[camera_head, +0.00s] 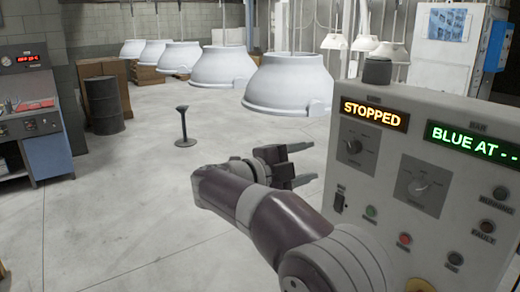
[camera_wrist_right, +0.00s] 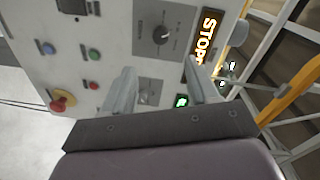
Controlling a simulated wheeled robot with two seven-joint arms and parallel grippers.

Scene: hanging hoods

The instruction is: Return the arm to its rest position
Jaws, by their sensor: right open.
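My right arm reaches in from the bottom of the head view. Its gripper (camera_head: 303,164) is beside the left edge of the grey control panel (camera_head: 385,205), with its fingers spread and nothing between them. In the right wrist view the two fingers (camera_wrist_right: 158,95) stand apart in front of the panel face, which appears turned on its side. A dark knob (camera_wrist_right: 161,35) shows beyond them. I cannot tell whether the fingers touch the panel. My left gripper is not in either view.
The panel has a lit "STOPPED" display (camera_head: 375,113), a green "BLUE AT" display (camera_head: 472,145) and two dials. White hoods (camera_head: 290,85) hang in a row behind. A thin black stand (camera_head: 184,127) and a dark barrel (camera_head: 103,105) stand on open floor at left.

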